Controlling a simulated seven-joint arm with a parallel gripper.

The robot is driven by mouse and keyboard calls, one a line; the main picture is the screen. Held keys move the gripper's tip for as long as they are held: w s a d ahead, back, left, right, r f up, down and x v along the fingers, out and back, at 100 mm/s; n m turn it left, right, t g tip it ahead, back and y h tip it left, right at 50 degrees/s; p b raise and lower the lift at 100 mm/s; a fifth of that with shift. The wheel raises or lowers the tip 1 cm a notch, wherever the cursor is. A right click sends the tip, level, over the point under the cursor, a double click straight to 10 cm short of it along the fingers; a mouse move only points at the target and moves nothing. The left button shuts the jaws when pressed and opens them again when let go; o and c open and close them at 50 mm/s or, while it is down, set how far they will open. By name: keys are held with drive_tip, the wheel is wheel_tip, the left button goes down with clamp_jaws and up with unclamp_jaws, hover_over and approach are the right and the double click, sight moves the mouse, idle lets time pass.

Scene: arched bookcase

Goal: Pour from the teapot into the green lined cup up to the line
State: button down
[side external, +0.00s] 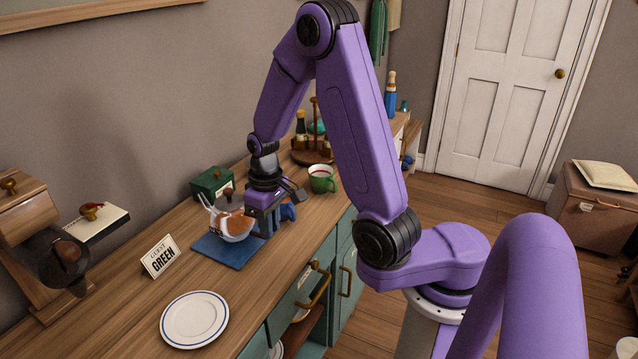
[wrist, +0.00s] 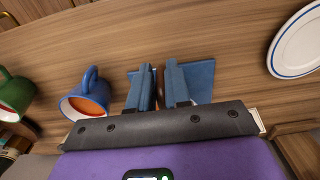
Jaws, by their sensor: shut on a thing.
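The teapot (side external: 236,225), white with orange-brown, is at the blue mat (side external: 222,252) in the side view. My gripper (side external: 266,222) is on its right side, low over the mat. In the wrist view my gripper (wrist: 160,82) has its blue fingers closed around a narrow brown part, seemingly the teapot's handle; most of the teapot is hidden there. I cannot tell whether it touches the mat. The green cup (side external: 323,184) stands upright farther back on the counter, pale inside with a reddish band or content. It also shows at the wrist view's left edge (wrist: 14,94).
A blue mug (wrist: 70,104) with orange inside stands close beside my gripper, partly hidden in the side view (side external: 289,212). A white blue-rimmed plate (side external: 195,318) lies in front.

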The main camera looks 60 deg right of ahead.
wheel_tip(320, 180, up, 11)
drive_tip(key=s+d, duration=0.3)
drive_tip(key=d, duration=0.6)
drive_tip(key=s+d, duration=0.4)
drive_tip(key=d, duration=0.6)
drive_tip(key=s+d, duration=1)
drive_tip(key=s, duration=0.2)
drive_tip(key=shift+g, duration=0.7)
drive_tip(key=shift+s+f, duration=0.1)
drive_tip(key=shift+f, duration=2.8)
drive_tip(key=shift+r+g, duration=0.6)
drive_tip(key=shift+r, duration=0.2)
